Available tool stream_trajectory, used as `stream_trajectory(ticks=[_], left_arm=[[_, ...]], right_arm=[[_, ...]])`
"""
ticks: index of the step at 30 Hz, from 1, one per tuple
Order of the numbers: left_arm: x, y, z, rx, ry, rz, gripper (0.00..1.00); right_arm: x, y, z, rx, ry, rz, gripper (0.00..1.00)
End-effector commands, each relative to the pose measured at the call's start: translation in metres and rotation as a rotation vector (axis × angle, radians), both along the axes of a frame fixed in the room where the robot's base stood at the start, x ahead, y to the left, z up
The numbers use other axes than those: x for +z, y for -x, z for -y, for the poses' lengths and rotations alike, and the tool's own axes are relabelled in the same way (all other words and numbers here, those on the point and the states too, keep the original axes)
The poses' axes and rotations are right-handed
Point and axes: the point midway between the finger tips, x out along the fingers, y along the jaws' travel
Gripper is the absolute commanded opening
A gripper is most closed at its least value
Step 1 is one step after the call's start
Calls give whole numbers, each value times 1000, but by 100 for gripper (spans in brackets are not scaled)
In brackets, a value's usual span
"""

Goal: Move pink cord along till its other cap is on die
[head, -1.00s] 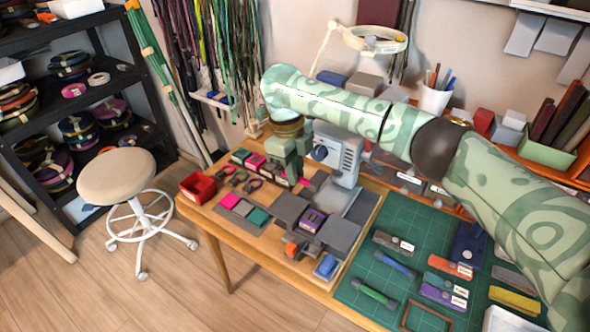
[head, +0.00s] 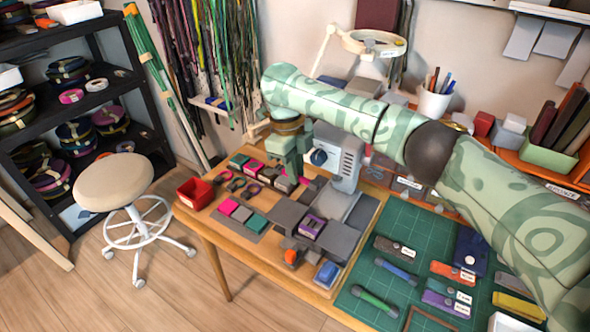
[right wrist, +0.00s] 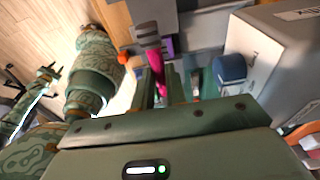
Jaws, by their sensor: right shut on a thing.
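My right gripper (head: 290,168) hangs above the table in front of the grey press (head: 346,155). In the right wrist view its two green fingers (right wrist: 168,82) are shut on the pink cord (right wrist: 161,76), which shows as a short bright length between them. A grey banded cylinder (right wrist: 148,36) stands just beyond the fingertips; I cannot tell if it is a cap or part of the press. The press has a blue knob (head: 319,157), which also shows in the wrist view (right wrist: 230,68). The die and the cord's other cap cannot be made out.
A red bin (head: 196,192) and a mat with pink and teal blocks (head: 242,214) lie left of the press. A purple labelled block (head: 312,226) and a blue block (head: 327,273) are in front. A green cutting mat (head: 400,240) with several tools lies right. A stool (head: 115,182) stands left.

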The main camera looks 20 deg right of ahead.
Motion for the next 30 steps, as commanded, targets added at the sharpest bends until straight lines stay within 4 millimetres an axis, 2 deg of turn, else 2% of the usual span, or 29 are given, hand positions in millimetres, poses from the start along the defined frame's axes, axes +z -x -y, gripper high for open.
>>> stream_trajectory(ticks=[30], left_arm=[[6,-2,0,0,0,4,36]], right_arm=[[0,0,0,0,0,0,0]])
